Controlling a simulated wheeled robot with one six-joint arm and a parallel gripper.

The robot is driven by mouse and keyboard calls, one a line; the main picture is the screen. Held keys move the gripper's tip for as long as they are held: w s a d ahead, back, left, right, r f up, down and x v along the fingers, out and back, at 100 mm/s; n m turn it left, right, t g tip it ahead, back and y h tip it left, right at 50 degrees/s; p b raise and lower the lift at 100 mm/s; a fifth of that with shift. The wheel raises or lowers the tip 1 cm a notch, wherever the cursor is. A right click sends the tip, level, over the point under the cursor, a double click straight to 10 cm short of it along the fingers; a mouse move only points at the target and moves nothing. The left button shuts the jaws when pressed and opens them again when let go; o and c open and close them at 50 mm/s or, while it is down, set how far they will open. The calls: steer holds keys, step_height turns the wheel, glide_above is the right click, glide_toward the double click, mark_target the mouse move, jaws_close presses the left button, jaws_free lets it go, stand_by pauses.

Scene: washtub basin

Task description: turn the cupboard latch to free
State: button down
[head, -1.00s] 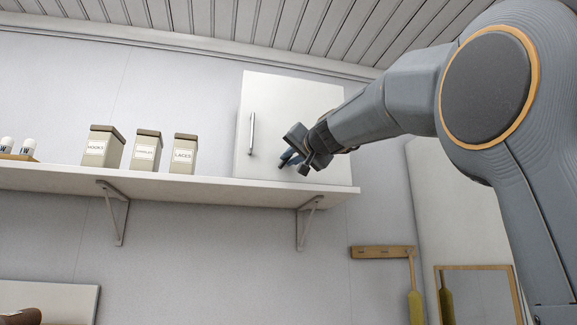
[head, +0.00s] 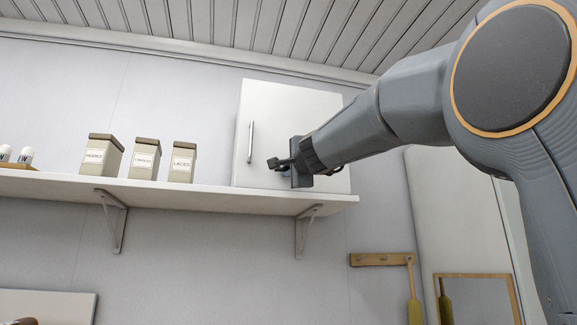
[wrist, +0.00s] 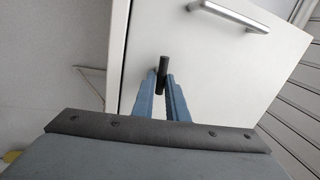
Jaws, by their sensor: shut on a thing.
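The white cupboard (head: 263,115) stands on the shelf, its door closed, with a vertical bar handle (head: 250,142) on the left of the door. In the wrist view the cupboard door (wrist: 215,60) fills the middle, with the bar handle (wrist: 228,15) at the top. The latch (wrist: 163,64) is a short dark piece on the door, between the tips of my blue fingers. My gripper (wrist: 161,80) is shut on it. In the head view my gripper (head: 283,164) is at the lower part of the door, and the latch cannot be told apart from it.
The shelf (head: 200,195) runs under the cupboard on brackets (head: 118,220). Several labelled canisters (head: 145,158) stand left of the cupboard. A wooden peg rail (head: 380,259) with a hanging paddle (head: 414,305) and a framed mirror (head: 478,298) are at the lower right.

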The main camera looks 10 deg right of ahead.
steer(key=shift+m, duration=0.7)
steer(key=c, duration=1.8)
jaws_free()
steer(key=shift+o, duration=0.2)
steer(key=s+f, duration=0.1)
steer(key=s, duration=0.6)
steer(key=shift+s+f+b, duration=0.3)
steer(key=shift+s+b, duration=0.05)
steer(key=shift+b, duration=0.05)
